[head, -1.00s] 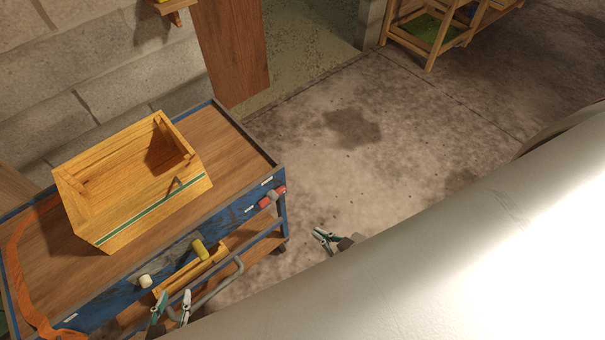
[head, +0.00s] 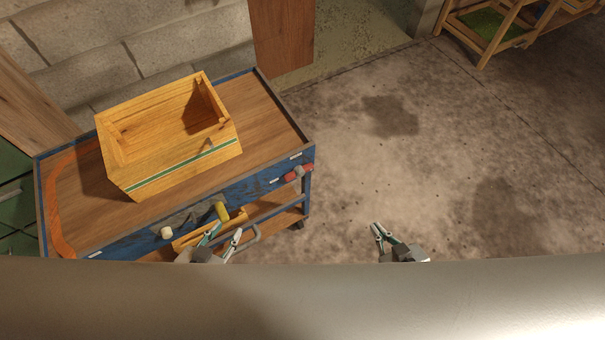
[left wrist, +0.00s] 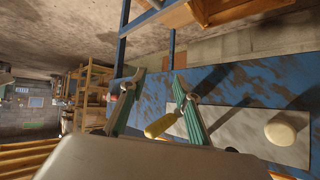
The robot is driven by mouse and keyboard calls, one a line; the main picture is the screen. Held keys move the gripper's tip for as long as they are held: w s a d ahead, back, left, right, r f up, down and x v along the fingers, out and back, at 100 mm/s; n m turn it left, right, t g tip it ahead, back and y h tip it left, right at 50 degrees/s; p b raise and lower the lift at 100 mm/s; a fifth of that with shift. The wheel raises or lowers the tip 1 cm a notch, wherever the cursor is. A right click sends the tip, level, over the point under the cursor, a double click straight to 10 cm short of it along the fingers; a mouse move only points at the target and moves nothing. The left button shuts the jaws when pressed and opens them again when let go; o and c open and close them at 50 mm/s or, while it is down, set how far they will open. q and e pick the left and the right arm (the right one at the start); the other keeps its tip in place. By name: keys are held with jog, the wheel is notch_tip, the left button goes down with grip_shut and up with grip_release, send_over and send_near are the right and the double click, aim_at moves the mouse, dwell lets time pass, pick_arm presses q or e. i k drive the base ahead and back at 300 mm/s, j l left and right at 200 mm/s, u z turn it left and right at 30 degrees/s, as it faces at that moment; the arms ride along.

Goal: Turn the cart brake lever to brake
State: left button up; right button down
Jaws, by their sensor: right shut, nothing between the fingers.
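A blue cart (head: 270,183) with a wooden top stands at the left in the head view. On its long blue side sit a yellow-handled lever (head: 221,211), a cream knob (head: 166,232), and a red-and-grey handle (head: 299,174) near the right corner. I cannot tell which is the brake lever. My left gripper (head: 226,231) is open and empty in front of this side, just below the yellow handle. In the left wrist view the yellow handle (left wrist: 161,125) shows between the spread fingers (left wrist: 157,80); contact cannot be told. My right gripper (head: 377,227) is shut and empty, right of the cart.
A wooden crate (head: 175,168) with a green stripe and an orange strap (head: 58,190) lie on the cart top. A grey rail (head: 254,236) and lower shelf (head: 282,221) are close to my left gripper. Bare floor (head: 370,170) lies right of the cart.

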aim_at(297, 171)
jog(key=k+l, duration=0.45)
jog(key=l, duration=0.75)
jog(key=i+l, duration=0.1)
jog(key=l, duration=0.45)
jog(key=z, duration=0.05)
